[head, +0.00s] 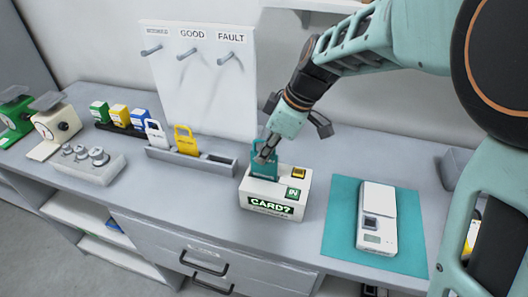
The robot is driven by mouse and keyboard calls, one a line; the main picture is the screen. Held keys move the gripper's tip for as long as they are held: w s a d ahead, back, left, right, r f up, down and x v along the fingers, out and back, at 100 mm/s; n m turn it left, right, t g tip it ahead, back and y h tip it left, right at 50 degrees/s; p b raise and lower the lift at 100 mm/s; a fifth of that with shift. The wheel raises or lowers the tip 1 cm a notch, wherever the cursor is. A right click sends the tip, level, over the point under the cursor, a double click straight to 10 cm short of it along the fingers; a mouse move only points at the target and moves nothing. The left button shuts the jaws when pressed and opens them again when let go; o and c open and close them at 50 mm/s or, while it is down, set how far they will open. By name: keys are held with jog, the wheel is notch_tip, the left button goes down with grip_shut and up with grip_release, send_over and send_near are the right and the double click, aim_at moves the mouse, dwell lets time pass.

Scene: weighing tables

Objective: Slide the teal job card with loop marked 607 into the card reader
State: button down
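The teal job card (260,169) stands upright at the back left of the card reader's top. Its number is too small to read. My gripper (266,151) is over the reader, with its fingertips shut on the upper part of the card, at the loop. The fingers hide part of the loop. The card reader (262,190) is a white box with a green-lit display reading "CARD?", a green "IN" label and a yellow patch on top. The card's lower edge meets the reader's top in this view; I cannot tell how deep it sits in the slot.
A grey rack (214,165) to the left holds a white card (156,134) and a yellow card (186,141). A white scale (378,205) stands on a teal mat (340,222) to the right. A hook board (200,100) stands behind. Weights and dial scales fill the left end.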

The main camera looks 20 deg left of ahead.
jog(key=shift+f+b, duration=0.9)
jog(key=shift+f, duration=0.2)
jog(key=c, duration=2.1)
grip_release()
jog(key=shift+r, duration=0.1)
jog(key=v, duration=1.1)
jog(key=shift+d+r, duration=0.2)
jog(key=shift+r, duration=0.15)
